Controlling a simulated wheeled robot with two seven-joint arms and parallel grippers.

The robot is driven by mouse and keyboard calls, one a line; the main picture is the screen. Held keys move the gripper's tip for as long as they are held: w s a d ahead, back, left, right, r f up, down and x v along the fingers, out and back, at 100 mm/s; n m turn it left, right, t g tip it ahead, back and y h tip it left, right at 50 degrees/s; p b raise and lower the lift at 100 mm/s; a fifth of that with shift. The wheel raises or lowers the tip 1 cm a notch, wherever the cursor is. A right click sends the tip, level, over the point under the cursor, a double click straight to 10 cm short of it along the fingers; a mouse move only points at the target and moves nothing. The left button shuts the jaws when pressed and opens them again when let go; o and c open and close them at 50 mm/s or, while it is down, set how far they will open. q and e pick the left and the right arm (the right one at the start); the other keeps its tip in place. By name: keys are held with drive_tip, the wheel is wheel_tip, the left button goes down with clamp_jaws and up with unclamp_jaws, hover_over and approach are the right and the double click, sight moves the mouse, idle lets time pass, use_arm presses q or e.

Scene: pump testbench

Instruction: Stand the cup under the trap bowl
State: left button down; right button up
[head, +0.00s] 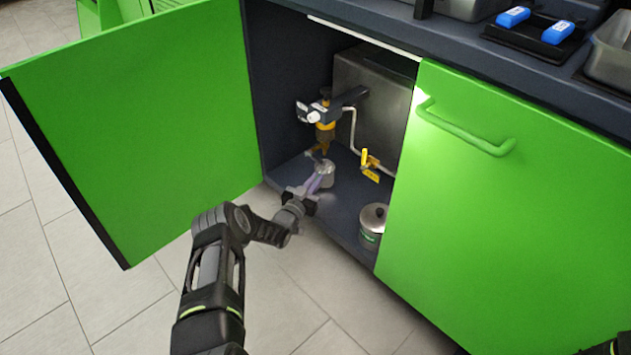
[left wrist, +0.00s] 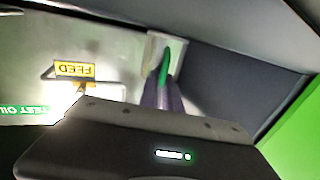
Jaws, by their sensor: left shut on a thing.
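The cup (head: 326,174) is a small, pale grey vessel just above or on the cabinet floor, inside the open bay. My left gripper (head: 315,185) reaches in from the front and is shut on it. In the left wrist view the fingers (left wrist: 164,93) close on a pale piece with a green strip, which seems to be part of the cup. The trap bowl (head: 325,132) is the amber part hanging under the pipe fitting, above the cup. I cannot tell whether the cup is exactly beneath it or touches the floor.
A lidded metal canister (head: 372,222) stands at the bay's front right. A yellow valve handle (head: 369,165) is right of the cup. The open green door (head: 135,130) borders the left, the closed door (head: 510,210) the right. A FEED tag (left wrist: 75,69) shows upside down.

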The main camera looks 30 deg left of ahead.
use_arm(q)
drive_tip(key=shift+f, duration=0.15)
drive_tip(key=c, duration=1.5)
unclamp_jaws()
drive_tip(key=shift+s, duration=0.1)
drive_tip(key=shift+s+p, duration=0.25)
drive_tip(key=shift+p, duration=0.05)
drive_tip(key=s+p, duration=0.1)
drive_tip(key=s, duration=0.1)
drive_tip(key=s+p, duration=0.1)
drive_tip(key=s, duration=0.1)
drive_tip(key=s+p, duration=0.1)
drive_tip(key=s, duration=0.2)
drive_tip(key=shift+d, duration=0.25)
drive_tip(key=shift+s, duration=0.15)
